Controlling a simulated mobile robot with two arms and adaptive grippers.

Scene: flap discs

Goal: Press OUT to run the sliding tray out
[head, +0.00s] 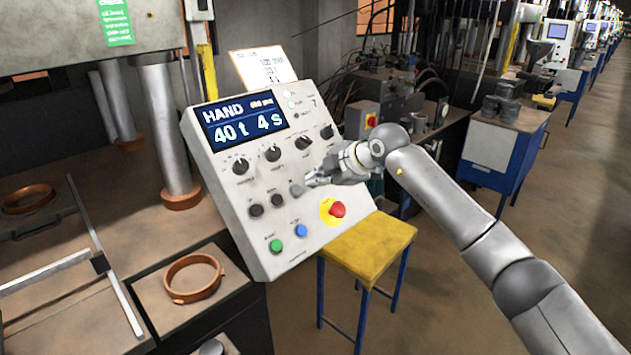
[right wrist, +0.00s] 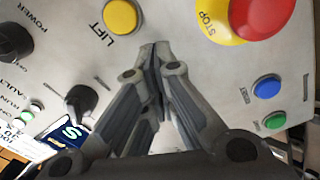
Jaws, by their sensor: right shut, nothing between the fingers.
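The grey control panel (head: 215,165) stands tilted, with a display reading HAND, 40 t, 4 s. I cannot make out which button is OUT. My right gripper (head: 308,183) is shut and empty, its tips close in front of the panel near this row; whether they touch it is unclear. In the right wrist view the closed fingers (right wrist: 155,50) point at the panel between the yellow LIFT button (right wrist: 122,15) and the red STOP button (right wrist: 262,15), hiding the panel behind them. My left gripper is out of view.
A green button (head: 275,245) and a blue button (head: 300,230) sit lower on the panel. A yellow stool (head: 370,245) stands beside it. At left, an orange ring (head: 193,278) lies on a dark-edged surface near metal rails (head: 50,270) and a press column (head: 165,130).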

